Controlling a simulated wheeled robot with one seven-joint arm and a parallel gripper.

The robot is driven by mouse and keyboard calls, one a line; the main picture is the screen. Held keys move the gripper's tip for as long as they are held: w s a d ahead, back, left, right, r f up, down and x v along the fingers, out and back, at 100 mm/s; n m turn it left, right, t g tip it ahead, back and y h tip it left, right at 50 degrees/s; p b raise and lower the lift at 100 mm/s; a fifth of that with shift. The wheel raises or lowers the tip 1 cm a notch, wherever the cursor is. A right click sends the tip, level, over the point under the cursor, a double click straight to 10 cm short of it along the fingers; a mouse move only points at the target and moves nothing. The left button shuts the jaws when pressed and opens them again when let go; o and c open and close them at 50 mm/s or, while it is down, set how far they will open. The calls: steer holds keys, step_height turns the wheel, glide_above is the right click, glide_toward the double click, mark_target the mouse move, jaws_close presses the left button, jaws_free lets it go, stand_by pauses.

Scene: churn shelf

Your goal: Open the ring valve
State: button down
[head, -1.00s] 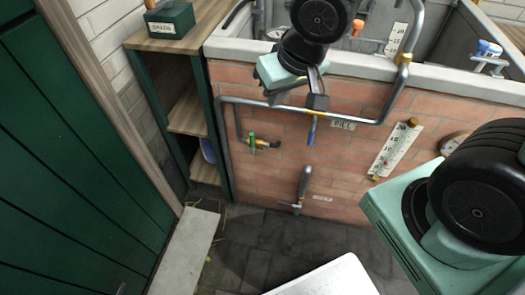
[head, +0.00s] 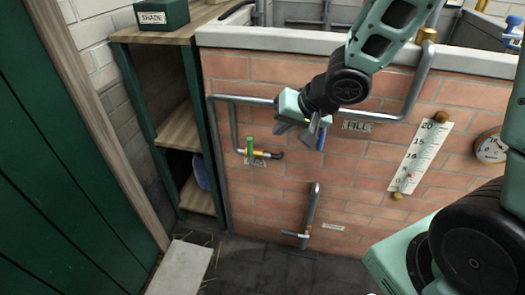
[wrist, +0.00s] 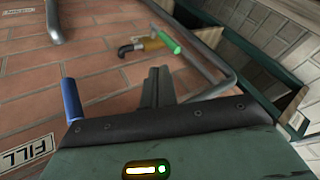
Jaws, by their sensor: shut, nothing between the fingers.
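A small brass valve (head: 264,153) with a green handle (head: 250,146) sits on the pipe at the left of the brick wall. Its handle stands upright, across the brass body; the tag below it is too small to read surely. Both valve (wrist: 149,43) and green handle (wrist: 166,39) show in the wrist view, beyond my fingertips. My gripper (head: 311,134) is shut and empty, right of this valve and apart from it. A blue handle (head: 321,138) beside the FILL label (head: 357,126) is close to my fingers; it also shows in the wrist view (wrist: 72,98), left of them.
A grey pipe (head: 240,98) runs along the brick wall above the valve. A lower pipe with a lever (head: 312,205) stands below. A scale plate (head: 421,155) and a dial (head: 490,147) are at the right. A shelf (head: 178,128) stands left.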

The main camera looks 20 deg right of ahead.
mark_target(252, 149)
steer(key=shift+r, duration=0.1)
steer(key=b+x, duration=0.6)
steer(key=x, duration=0.4)
steer(key=shift+b, duration=0.35)
steer(key=shift+w+a+r+h+p, duration=0.15)
steer(key=shift+h+p, duration=0.15)
steer(key=shift+p, duration=0.3)
